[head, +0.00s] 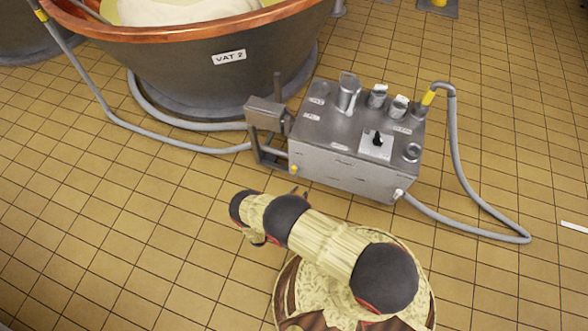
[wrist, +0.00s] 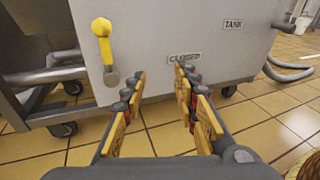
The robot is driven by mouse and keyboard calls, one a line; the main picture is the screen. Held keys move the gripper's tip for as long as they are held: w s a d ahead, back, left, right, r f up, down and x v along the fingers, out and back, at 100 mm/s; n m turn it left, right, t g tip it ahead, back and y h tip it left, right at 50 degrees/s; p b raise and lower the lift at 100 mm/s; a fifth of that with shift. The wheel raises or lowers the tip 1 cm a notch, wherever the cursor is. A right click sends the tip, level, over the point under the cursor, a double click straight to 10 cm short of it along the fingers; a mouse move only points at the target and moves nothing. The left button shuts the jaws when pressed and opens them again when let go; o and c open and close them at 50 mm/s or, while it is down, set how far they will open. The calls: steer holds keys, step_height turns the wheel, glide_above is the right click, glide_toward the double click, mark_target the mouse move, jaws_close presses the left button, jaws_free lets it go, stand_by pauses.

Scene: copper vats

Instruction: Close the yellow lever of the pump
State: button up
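The pump (head: 340,178) is a grey metal box on the tiled floor. In the wrist view its flat side panel (wrist: 150,30) fills the upper middle. The yellow lever (wrist: 103,42) is on that panel, left of centre, standing nearly upright with its round knob on top and a grey pivot below. A "CLOSED" label (wrist: 184,57) is to the right of the pivot. A small yellow spot shows low on the pump's left front in the head view; I cannot tell if it is the lever. My gripper (wrist: 160,76) is open and empty, its fingertips below and right of the lever, apart from it.
A copper-rimmed vat marked "VAT 2" (head: 228,57) stands behind the pump. Grey hoses (head: 170,140) run along the floor on the left, and another hose (head: 468,185) loops at the right. The pump has wheels (wrist: 63,129). Tiled floor in front is clear.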

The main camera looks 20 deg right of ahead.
mark_target(293, 169)
steer(key=w+a+r+n+t+y, duration=0.1)
steer(key=w+a+r+t, duration=0.25)
steer(key=w, duration=0.25)
steer(key=shift+g, duration=0.35)
steer(key=b+x, duration=0.1)
steer(key=x, duration=0.6)
steer(key=shift+w+a+b, duration=0.1)
steer(key=shift+w+b, duration=0.15)
steer(key=shift+b, duration=0.1)
steer(key=shift+c, duration=1.3)
jaws_close()
steer(key=shift+w+a, duration=0.1)
